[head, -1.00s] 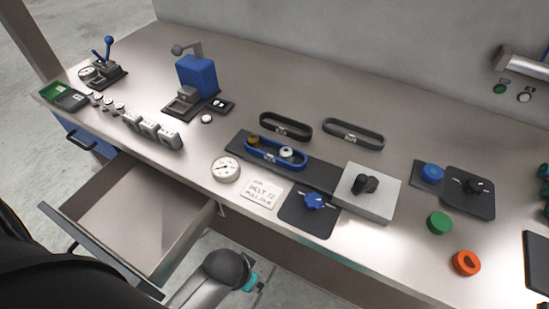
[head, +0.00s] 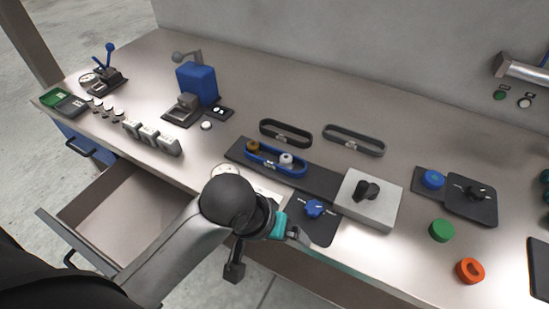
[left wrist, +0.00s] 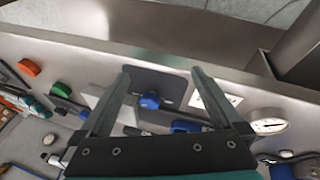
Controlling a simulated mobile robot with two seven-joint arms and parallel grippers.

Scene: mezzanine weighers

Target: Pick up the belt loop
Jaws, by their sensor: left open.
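A blue belt loop (head: 276,161) lies around two small pulleys, one brass and one white, on a dark plate. A black loop (head: 286,134) and a grey loop (head: 354,141) lie on the bench behind it. My left gripper (head: 298,238) is over the bench's front edge, nearer than the blue loop and apart from it. In the left wrist view its fingers (left wrist: 162,76) are spread with nothing held, above the blue knob's dark plate. The blue loop is mostly hidden there behind the gripper body. My right gripper is not seen.
A blue knob (head: 314,208) and a grey block with a black knob (head: 366,194) stand near the loops. My arm partly hides a dial gauge (head: 226,168). Green (head: 442,231) and orange (head: 470,270) pieces sit at right. An open drawer (head: 125,215) juts out front-left.

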